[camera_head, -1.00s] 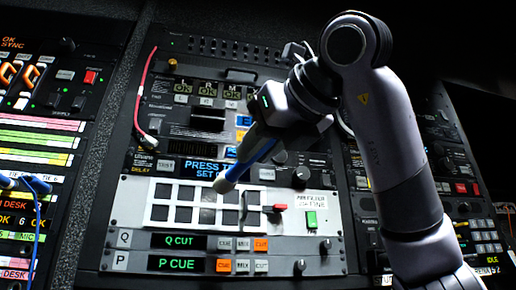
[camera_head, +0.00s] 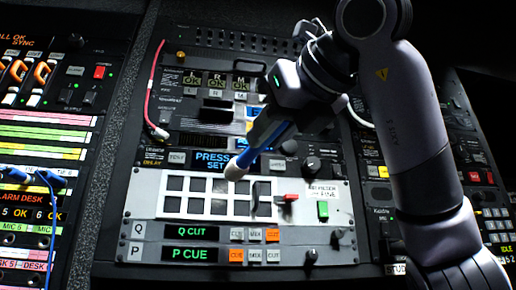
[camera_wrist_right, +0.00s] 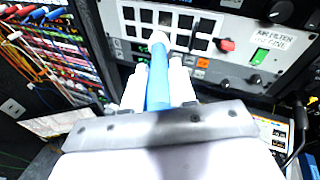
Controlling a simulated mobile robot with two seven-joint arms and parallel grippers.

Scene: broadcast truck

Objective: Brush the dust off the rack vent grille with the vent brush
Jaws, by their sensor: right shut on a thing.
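The rack vent grille (camera_head: 208,196) is a white frame with two rows of dark square openings, set in a light grey panel. A dark upright strip shows at its right end. My right gripper (camera_head: 268,132) is shut on the vent brush (camera_head: 262,143), which has a blue handle and a pale rounded tip. The tip is at the upper edge of the grille, right of its middle; I cannot tell whether it touches. In the right wrist view the brush (camera_wrist_right: 158,85) points away between the fingers towards the grille (camera_wrist_right: 182,37). My left gripper is not in view.
A red knob (camera_head: 291,197) and a green switch (camera_head: 323,210) sit right of the grille. A red cable (camera_head: 149,95) hangs at the upper left. Blue cables (camera_head: 45,180) stick out from the left rack. Button rows lie below the grille.

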